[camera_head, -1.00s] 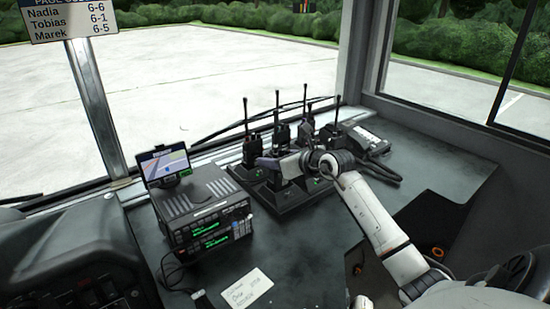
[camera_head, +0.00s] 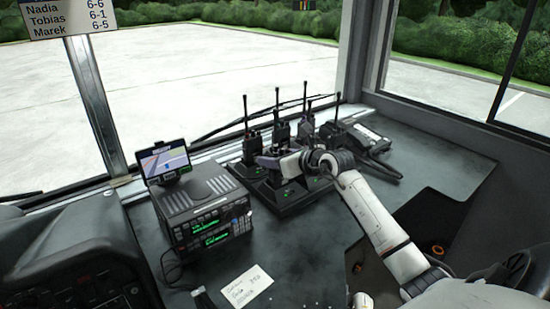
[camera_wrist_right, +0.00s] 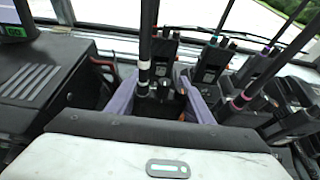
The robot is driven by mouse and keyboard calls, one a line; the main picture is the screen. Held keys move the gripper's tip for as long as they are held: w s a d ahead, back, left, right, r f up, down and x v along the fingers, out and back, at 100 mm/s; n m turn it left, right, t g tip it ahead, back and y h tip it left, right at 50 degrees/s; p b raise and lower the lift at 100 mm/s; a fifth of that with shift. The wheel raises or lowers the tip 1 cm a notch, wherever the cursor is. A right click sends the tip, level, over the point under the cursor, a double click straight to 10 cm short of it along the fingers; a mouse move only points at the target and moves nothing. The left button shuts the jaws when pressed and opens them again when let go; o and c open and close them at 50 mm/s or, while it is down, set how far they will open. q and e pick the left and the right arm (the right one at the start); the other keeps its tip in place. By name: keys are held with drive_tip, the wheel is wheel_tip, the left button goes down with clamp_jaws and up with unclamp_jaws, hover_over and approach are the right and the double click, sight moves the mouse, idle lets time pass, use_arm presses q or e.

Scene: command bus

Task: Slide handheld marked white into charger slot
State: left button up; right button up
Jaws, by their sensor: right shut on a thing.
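The handheld with a white band (camera_wrist_right: 143,68) at the foot of its antenna stands upright between my right gripper's purple fingers in the right wrist view. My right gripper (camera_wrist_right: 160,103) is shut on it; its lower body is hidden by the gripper. My left gripper is not in view.
Several other handhelds, one of them (camera_head: 281,132) close by, stand behind and right of the gripper. A radio box (camera_head: 204,212) with a small screen (camera_head: 165,162) is to the left. A corded handset unit (camera_head: 368,138) is to the right. A card (camera_head: 247,287) lies on the front desk.

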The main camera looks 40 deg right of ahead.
drive_tip(key=o, duration=1.3)
drive_tip(key=shift+f, duration=0.15)
drive_tip(key=shift+s, duration=0.1)
drive_tip(key=v, duration=1)
drive_tip(key=shift+r+b, duration=0.25)
drive_tip(key=shift+b, duration=0.05)
drive_tip(key=shift+s+f, duration=0.1)
